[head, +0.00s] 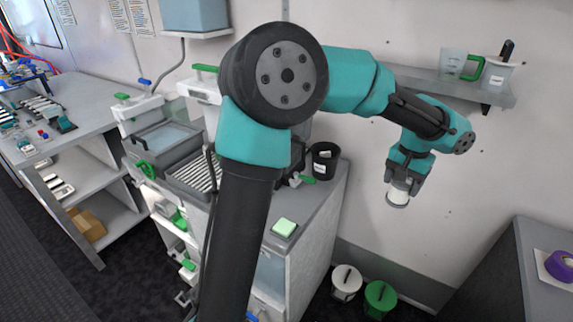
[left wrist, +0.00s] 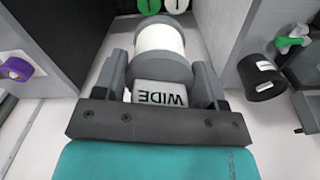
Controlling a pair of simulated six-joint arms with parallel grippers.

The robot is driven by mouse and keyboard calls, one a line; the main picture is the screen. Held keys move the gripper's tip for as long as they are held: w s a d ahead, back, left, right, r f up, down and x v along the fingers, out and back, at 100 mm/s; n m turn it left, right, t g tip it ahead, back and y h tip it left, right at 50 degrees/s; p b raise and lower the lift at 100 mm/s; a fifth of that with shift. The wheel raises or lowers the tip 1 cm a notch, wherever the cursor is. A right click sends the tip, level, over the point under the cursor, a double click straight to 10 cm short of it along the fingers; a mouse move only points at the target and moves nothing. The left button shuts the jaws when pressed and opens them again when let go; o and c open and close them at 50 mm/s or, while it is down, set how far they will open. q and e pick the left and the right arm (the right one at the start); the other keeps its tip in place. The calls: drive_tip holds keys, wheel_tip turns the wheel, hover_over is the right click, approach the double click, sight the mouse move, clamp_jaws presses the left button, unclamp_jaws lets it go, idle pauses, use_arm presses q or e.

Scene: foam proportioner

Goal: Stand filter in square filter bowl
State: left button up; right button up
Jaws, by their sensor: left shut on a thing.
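My left gripper (head: 401,184) is in the air to the right of the counter, in front of the wall. It is shut on a filter (head: 398,197). In the left wrist view the filter (left wrist: 160,41) is a white cylinder with a grey collar and a white block marked "WIDE". The two fingers of my left gripper (left wrist: 160,76) press on either side of it. I cannot pick out the square filter bowl for certain; my arm hides part of the counter. My right gripper is not in view.
A black cup (head: 325,162) and a pale green square pad (head: 284,228) are on the counter (head: 312,210). A wall shelf (head: 440,84) holds two jugs. A white bin (head: 346,283) and a green bin (head: 380,299) are on the floor. Purple tape (head: 560,266) lies at right.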

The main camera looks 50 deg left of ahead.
use_arm(q)
drive_tip(key=w+a+f+n, duration=0.1)
drive_tip(key=w+a+n, duration=0.35)
drive_tip(key=a, duration=0.65)
drive_tip(key=w+a+n, duration=0.3)
drive_tip(key=a+n, duration=0.3)
drive_tip(key=a, duration=0.4)
drive_tip(key=s+a+f+n, duration=0.1)
drive_tip(key=a+n, duration=0.4)
drive_tip(key=a, duration=0.8)
drive_tip(key=s+a+f+n, duration=0.1)
drive_tip(key=s+a+n, duration=0.2)
drive_tip(key=a, duration=1)
drive_tip(key=shift+a+f+n, duration=0.25)
drive_tip(key=shift+f+n, duration=0.15)
drive_tip(key=shift+n, duration=0.85)
wheel_tip(320, 180, down, 6)
drive_tip(key=shift+f, duration=0.15)
drive_tip(key=shift+f, duration=1.85)
